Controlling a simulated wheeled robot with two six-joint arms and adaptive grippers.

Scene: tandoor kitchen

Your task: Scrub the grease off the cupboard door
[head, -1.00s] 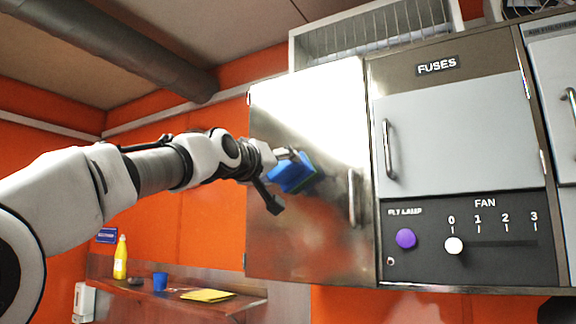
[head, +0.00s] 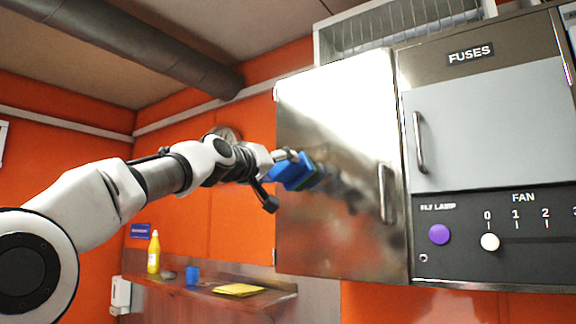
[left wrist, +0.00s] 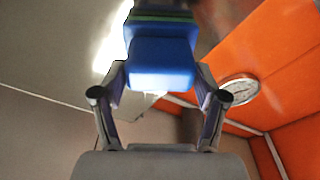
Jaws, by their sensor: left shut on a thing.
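The cupboard door (head: 335,230) is a shiny metal panel with a vertical bar handle (head: 387,193) near its right edge. Brownish smears show across its middle and lower part. My left gripper (head: 283,172) is shut on a blue scrubber (head: 294,171) with a dark green pad on its far side. The scrubber is in front of the door's left half, and the pad seems to be at the door face; I cannot tell whether it touches. In the left wrist view the blue scrubber (left wrist: 162,62) sits between both fingers. My right gripper is not in view.
A fuse panel (head: 470,120) with a purple button (head: 439,234) and a fan slider (head: 490,242) adjoins the door on the right. A wire rack (head: 385,28) is on top. Below left, a shelf (head: 210,291) holds a yellow bottle (head: 153,253), a blue cup (head: 193,275) and a yellow cloth (head: 238,290).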

